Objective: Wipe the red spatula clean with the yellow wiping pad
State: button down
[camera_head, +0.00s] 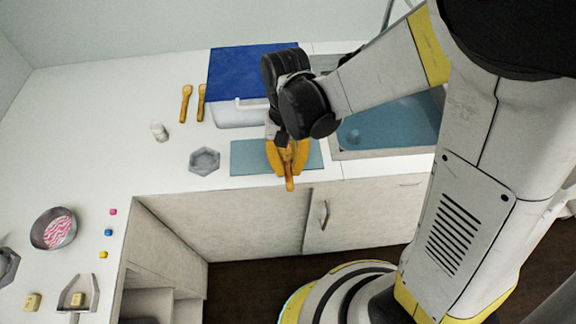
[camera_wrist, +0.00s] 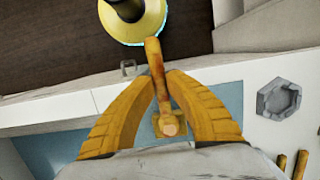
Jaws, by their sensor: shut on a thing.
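My gripper (camera_head: 288,160) is over the light blue mat (camera_head: 245,158) at the counter's front edge. In the wrist view my yellow-orange fingers (camera_wrist: 158,76) are shut on a long orange-brown utensil (camera_wrist: 154,60) with darker reddish patches. One end points out past the counter edge; the other lies between the fingers. It may be the spatula, but it does not look plainly red. A small yellow square patch (camera_wrist: 157,128) shows around its near end; I cannot tell whether it is the wiping pad or whether they touch.
A grey hexagonal dish (camera_head: 205,160) stands left of the mat. Two orange-brown utensils (camera_head: 186,104) lie behind it. A sink (camera_head: 390,125) is to the right. A pan (camera_head: 53,228), small coloured cubes (camera_head: 109,233) and yellowish blocks (camera_head: 33,302) are at left.

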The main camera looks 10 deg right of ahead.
jog(key=shift+f+b, duration=0.5)
jog(key=shift+b, duration=0.05)
dwell(0.8)
dwell(0.3)
jog(key=shift+s, duration=0.8)
jog(key=shift+w+b, duration=0.35)
jog(key=shift+w, duration=0.45)
jog(key=shift+s, duration=0.8)
jog(key=shift+w, duration=0.8)
